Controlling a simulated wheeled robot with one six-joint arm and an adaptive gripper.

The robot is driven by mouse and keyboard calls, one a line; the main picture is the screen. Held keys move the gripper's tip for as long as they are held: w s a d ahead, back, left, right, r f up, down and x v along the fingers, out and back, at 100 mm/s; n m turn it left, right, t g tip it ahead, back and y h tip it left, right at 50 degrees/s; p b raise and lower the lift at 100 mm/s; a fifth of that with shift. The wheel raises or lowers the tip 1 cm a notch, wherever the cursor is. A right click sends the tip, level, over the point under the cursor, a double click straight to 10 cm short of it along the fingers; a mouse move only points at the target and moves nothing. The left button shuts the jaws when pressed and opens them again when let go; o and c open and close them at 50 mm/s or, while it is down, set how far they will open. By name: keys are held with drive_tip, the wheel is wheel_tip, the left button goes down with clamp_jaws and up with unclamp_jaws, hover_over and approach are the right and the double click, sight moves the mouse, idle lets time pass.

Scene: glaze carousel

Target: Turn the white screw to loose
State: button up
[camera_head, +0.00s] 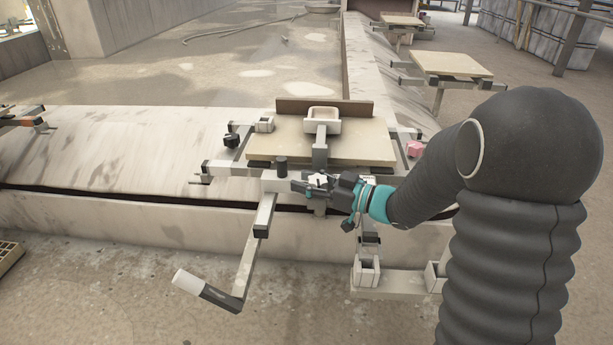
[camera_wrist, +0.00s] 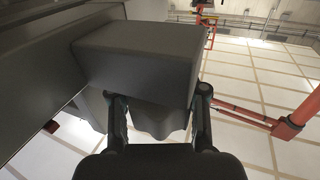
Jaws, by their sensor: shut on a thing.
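The white screw (camera_head: 318,179) shows as a small pale patch between the fingers of my gripper (camera_head: 322,186), at the front of the clamp frame under the board. My gripper reaches in from the right and is shut on the screw. In the wrist view, the fingers of my gripper (camera_wrist: 160,112) stand on both sides of a lobed, shaded knob (camera_wrist: 155,122), which looks like the screw head. A dark grey block (camera_wrist: 140,52) covers its upper part. The screw's turn angle and tightness cannot be told.
A beige board (camera_head: 350,150) with a white-rimmed part on it lies just behind. A black knob (camera_head: 231,140) and a pink knob (camera_head: 414,149) sit left and right. A crank with a white grip (camera_head: 187,282) juts out front left. Pale brackets (camera_head: 367,274) stand below my gripper.

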drive_tip(key=shift+s+n+g+y+p, duration=0.15)
drive_tip(key=shift+n+g+y+p, duration=0.4)
drive_tip(key=shift+g, duration=0.75)
drive_tip(key=shift+s+d+n+g+p, duration=0.15)
drive_tip(key=shift+n+g+p, duration=0.35)
drive_tip(key=shift+n+g, duration=0.55)
drive_tip(key=shift+o, duration=0.3)
drive_tip(key=o, duration=0.8)
drive_tip(key=shift+c, duration=0.2)
drive_tip(key=shift+o, duration=0.5)
drive_tip(key=shift+d, duration=0.1)
drive_tip(key=shift+a, duration=0.2)
drive_tip(key=shift+r, duration=0.1)
wheel_tip(320, 180, up, 10)
